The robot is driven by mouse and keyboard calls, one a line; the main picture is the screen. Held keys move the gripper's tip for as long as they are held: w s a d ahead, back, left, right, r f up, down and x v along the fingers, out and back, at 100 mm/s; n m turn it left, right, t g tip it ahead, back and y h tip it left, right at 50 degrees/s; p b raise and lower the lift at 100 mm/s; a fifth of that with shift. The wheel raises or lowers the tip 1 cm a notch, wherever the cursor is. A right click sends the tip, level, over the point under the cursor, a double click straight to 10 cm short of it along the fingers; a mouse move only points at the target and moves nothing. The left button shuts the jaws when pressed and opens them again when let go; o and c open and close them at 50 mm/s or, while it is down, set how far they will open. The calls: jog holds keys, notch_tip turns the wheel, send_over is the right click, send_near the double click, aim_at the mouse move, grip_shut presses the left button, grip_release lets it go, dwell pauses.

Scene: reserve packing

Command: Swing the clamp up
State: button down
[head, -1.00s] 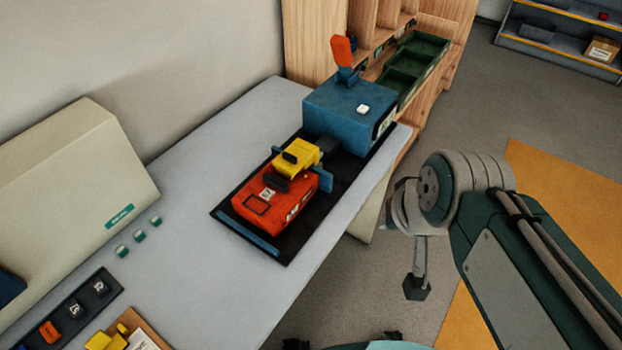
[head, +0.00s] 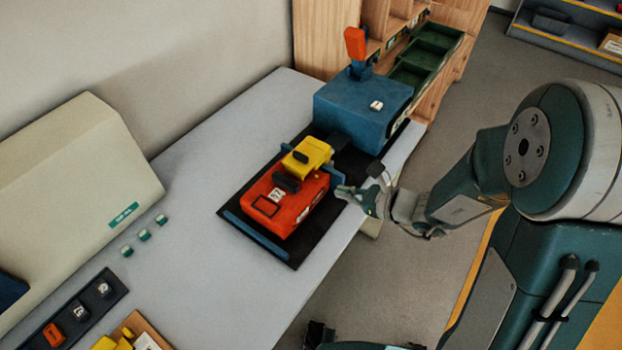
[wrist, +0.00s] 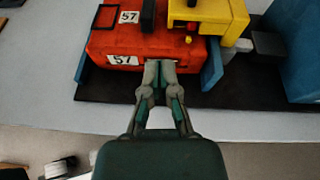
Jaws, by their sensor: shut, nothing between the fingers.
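The clamp shows an upright orange handle (head: 355,42) on a blue block (head: 360,108) at the back end of a black base plate (head: 268,236). A dark grey part (head: 338,141) reaches from the block toward a yellow piece (head: 307,153). The yellow piece sits on a red case (head: 284,205) labelled 57. My gripper (head: 345,191) is shut and empty beside the case's right side, below and to the right of the handle. In the wrist view the closed fingertips (wrist: 160,66) are in front of the red case (wrist: 115,44); contact cannot be told. The handle is outside the wrist view.
Blue side stops flank the case, one (head: 336,181) near my fingertips. A beige housing (head: 75,200) stands at the left of the grey table (head: 205,160). Green bins (head: 432,50) and a wooden shelf stand behind. A dark strip (head: 78,310) with several small blocks lies front left.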

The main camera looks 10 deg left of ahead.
aim_at(304, 179)
jog(key=shift+m+t, duration=0.4)
jog(key=shift+m, duration=0.2)
jog(key=x, duration=0.7)
jog(key=f+x, duration=0.1)
jog(key=x, duration=0.2)
jog(key=shift+w+d+f, duration=0.1)
jog(key=shift+w+f, duration=0.05)
jog(key=shift+w, duration=0.3)
